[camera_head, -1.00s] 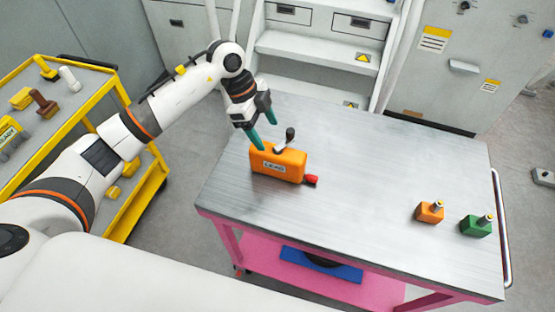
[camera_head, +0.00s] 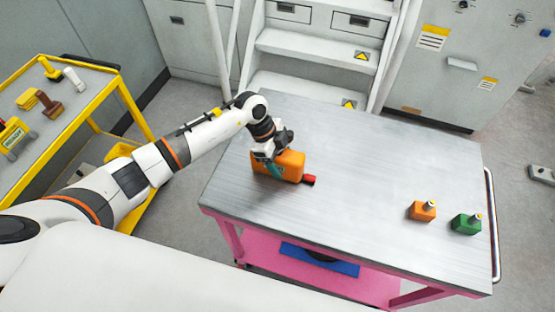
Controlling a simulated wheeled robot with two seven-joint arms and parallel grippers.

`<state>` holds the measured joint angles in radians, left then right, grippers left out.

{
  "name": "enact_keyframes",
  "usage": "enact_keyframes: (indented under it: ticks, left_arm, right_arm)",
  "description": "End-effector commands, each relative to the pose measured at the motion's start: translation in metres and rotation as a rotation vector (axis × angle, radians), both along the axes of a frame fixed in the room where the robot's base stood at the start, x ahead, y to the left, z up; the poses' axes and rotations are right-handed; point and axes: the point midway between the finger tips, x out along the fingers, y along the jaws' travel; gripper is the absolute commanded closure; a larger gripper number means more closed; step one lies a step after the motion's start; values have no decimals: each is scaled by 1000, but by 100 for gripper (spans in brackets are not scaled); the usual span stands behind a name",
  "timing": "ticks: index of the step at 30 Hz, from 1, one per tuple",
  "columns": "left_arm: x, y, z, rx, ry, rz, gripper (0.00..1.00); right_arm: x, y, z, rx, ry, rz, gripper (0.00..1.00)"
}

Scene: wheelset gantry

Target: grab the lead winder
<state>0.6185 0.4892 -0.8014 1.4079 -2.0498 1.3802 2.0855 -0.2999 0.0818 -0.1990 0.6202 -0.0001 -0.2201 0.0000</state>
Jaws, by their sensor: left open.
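The lead winder is an orange box (camera_head: 291,164) with a dark crank handle on top and a red plug at its right end. It stands on the left part of the grey cart top. My left gripper (camera_head: 274,168) is lowered over the winder's left half, with its teal fingers at the box. The fingers are open. The gripper hides the winder's label and most of its crank. Whether the fingers touch the box, I cannot tell. My right gripper is not in view.
The pink cart's metal top (camera_head: 350,190) is clear in the middle. An orange block (camera_head: 422,211) and a green block (camera_head: 466,224) stand at its right. A yellow trolley (camera_head: 75,155) is at the left. White steps (camera_head: 310,50) stand behind.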

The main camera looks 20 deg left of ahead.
Motion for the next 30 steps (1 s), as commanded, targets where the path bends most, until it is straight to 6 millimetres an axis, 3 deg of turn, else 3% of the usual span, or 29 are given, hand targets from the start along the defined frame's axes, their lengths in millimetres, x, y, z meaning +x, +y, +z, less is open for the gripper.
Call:
enact_keyframes:
  ticks: [2,13,23,30]
  left_arm:
    - [0,0,0,0,0,0,29]
    - [0,1,1,0,0,0,89]
    - [2,1,10,0,-5,-1,89]
    - [2,1,55,0,-8,-2,89]
  right_arm:
    - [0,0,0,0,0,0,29]
    - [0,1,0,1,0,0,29]
    - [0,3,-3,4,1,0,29]
    - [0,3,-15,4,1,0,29]
